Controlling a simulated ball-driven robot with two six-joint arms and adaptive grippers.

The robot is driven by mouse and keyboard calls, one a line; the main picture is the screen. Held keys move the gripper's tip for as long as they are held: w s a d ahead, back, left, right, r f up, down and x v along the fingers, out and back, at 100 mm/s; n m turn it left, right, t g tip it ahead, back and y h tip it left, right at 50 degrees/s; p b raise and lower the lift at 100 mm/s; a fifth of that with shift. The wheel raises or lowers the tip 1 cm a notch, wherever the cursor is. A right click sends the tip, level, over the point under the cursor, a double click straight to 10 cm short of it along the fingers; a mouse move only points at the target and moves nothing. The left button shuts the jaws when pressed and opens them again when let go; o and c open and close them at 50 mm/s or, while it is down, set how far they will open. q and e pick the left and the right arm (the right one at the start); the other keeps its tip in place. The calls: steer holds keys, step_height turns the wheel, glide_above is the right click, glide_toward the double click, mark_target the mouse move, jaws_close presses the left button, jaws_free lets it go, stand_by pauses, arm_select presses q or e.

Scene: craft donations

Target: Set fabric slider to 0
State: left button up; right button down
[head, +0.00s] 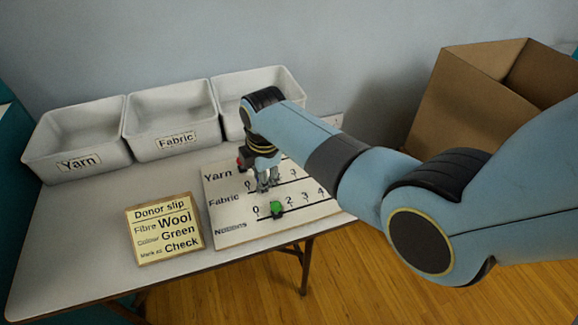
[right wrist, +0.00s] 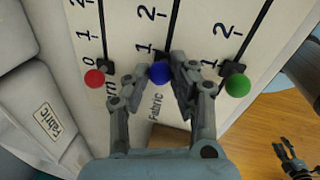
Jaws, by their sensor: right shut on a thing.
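The slider board (head: 305,205) lies on the table with Yarn, Fabric and Notions rows. My right gripper (head: 266,187) reaches down over the Fabric row. In the right wrist view my right gripper (right wrist: 159,77) is shut on the blue round fabric slider knob (right wrist: 160,72). The blue knob is beside the 1 mark. The Fabric 0 shows in the head view just left of the gripper. The red yarn knob (right wrist: 94,78) is near its 0. The green notions knob (right wrist: 238,85) is near its 1. A small dark gripper (right wrist: 289,155), likely my left, shows low at right in the wrist view.
A Donor slip card (head: 164,230) lies left of the board. White bins, including Yarn (head: 55,160) and Fabric (head: 150,150), line the back of the table. A cardboard box (head: 450,125) stands at the right. The red and green knobs flank my gripper closely.

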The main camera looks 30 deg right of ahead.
steer(key=shift+w+a, duration=0.15)
steer(key=shift+a, duration=0.7)
steer(key=shift+w+a, duration=0.15)
steer(key=shift+a, duration=0.7)
steer(key=c, duration=1.1)
jaws_free()
steer(key=shift+w+a, duration=0.1)
steer(key=shift+a, duration=0.05)
steer(key=r, duration=0.4)
steer(key=s+r, duration=0.1)
steer(key=r, duration=0.2)
steer(key=s+r, duration=0.1)
steer(key=r, duration=0.3)
steer(key=shift+s+r, duration=0.15)
steer(key=shift+r, duration=0.2)
